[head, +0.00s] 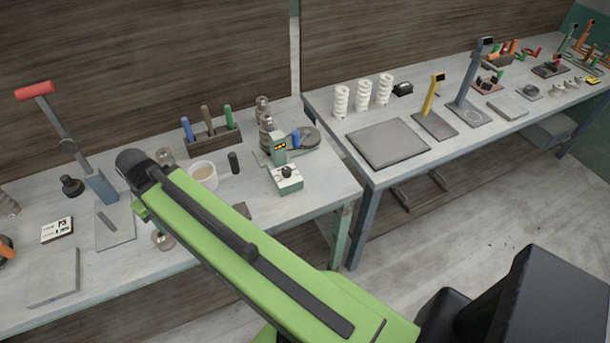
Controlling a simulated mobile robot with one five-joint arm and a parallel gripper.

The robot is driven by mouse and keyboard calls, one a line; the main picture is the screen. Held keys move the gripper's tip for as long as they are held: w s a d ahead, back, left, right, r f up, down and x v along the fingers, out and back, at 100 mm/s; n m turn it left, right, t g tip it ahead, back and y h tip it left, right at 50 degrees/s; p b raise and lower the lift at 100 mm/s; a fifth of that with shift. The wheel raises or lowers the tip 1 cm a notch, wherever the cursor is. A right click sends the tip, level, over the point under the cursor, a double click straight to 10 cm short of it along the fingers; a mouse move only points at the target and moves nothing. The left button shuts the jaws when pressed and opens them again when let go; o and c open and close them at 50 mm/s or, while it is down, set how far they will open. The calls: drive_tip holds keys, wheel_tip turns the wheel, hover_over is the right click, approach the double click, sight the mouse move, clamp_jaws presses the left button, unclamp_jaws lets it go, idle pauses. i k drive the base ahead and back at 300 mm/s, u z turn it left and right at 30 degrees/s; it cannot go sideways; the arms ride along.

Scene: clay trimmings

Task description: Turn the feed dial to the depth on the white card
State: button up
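A small pale green machine (279,150) stands on the left bench near its right end. A black round dial (287,171) sits on its white-topped base, and a small dark display with yellow marks is on its upright head. The dial's setting is too small to read. A white card (57,230) with black print lies at the left of the same bench. Its top line seems to read "P3"; the lower line is too small to read surely. My green arm crosses the view from lower right to centre left. My gripper does not show.
A white cup (203,175), a dark cylinder (234,162) and a wooden tool block (213,142) stand left of the machine. A red-handled lever press (67,137) stands at the left. A second bench (347,168) lies right, beyond a gap.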

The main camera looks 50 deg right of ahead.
sight(286, 170)
drive_tip(key=z, duration=0.05)
drive_tip(key=k, duration=1)
drive_tip(key=u, duration=0.5)
